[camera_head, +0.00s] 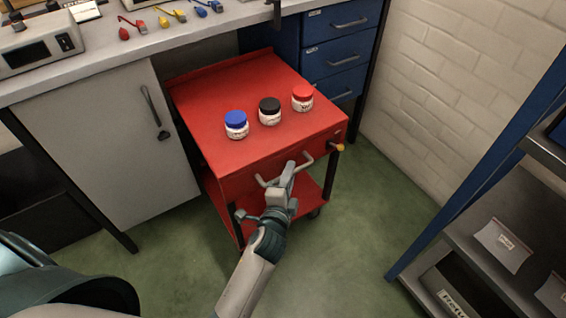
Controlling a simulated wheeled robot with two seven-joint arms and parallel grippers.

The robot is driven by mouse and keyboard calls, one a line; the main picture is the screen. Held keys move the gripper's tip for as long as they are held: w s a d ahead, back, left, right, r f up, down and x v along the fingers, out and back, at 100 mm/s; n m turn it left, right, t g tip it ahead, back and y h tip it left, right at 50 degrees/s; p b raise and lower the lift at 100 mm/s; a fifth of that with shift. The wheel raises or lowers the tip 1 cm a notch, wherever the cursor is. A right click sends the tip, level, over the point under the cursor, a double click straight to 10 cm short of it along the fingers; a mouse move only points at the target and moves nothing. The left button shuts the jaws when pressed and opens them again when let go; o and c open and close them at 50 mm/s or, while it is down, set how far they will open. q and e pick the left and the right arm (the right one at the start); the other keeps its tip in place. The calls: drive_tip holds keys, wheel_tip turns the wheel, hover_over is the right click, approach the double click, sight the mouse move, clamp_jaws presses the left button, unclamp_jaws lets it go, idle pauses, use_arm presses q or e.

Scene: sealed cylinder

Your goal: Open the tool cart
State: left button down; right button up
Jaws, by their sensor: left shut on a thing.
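The red tool cart (245,80) stands partly under the workbench, its front facing me. A grey bar handle (305,160) runs across its upper front panel. My left gripper (287,173) is at the middle of this handle and shut on it, hiding part of the bar. The front panel looks flush with the cart body, and no opening shows. My right gripper is not in view.
Jars with blue (236,125), black (269,111) and red (302,97) lids stand on the cart. A grey cabinet (110,150) is left, blue drawers (335,55) behind right, and a shelf rack (470,240) far right. Green floor between is clear.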

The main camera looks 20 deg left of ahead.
use_arm(q)
drive_tip(key=shift+s+d, duration=0.3)
drive_tip(key=shift+d, duration=0.05)
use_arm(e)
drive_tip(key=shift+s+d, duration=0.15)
use_arm(q)
drive_tip(key=c, duration=1.8)
unclamp_jaws()
drive_tip(key=shift+o, duration=0.2)
